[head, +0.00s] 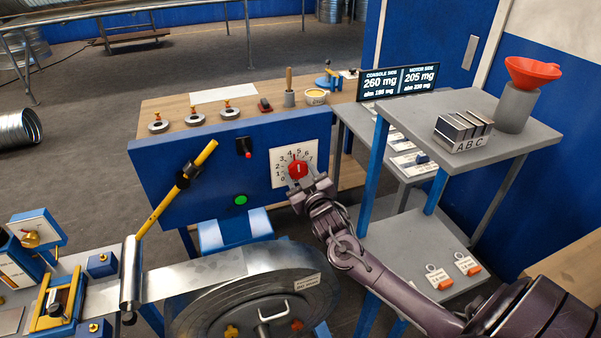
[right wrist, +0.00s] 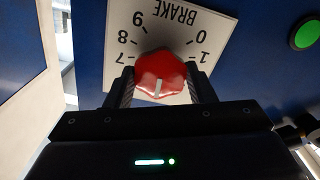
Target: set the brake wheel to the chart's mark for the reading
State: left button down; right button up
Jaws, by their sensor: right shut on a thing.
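The brake wheel is a red knob (head: 297,169) on a white numbered dial plate (head: 283,156) on the blue console front. My right gripper (head: 304,180) is shut on this knob. In the right wrist view the red knob (right wrist: 161,72) sits between the two dark fingers, and the plate reads BRAKE upside down. The knob's white mark points down there, away from the word BRAKE; the numbers below it are hidden by my gripper. A display (head: 397,82) reads console side 260 mg and motor side 205 mg, with smaller aim lines. My left gripper is not in view.
A green button (head: 240,200) and a yellow lever (head: 177,187) are on the console. A large metal coil (head: 215,308) stands below it. A grey shelf (head: 465,105) with blocks marked A, B, C and a red funnel (head: 532,71) is to the right. A white sheet (head: 223,95) lies behind.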

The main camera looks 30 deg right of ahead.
jog(key=n, duration=0.3)
jog(key=shift+n+p, duration=0.35)
jog(key=shift+n, duration=0.05)
jog(key=shift+n+p, duration=0.35)
jog(key=shift+n, duration=1.65)
jog(key=o, duration=1)
jog(key=shift+s, duration=0.15)
jog(key=shift+s+a+f, duration=0.1)
jog(key=shift+s+f, duration=0.05)
jog(key=shift+s, duration=0.15)
jog(key=b+v, duration=0.1)
jog(key=v, duration=0.6)
jog(key=shift+b, duration=0.35)
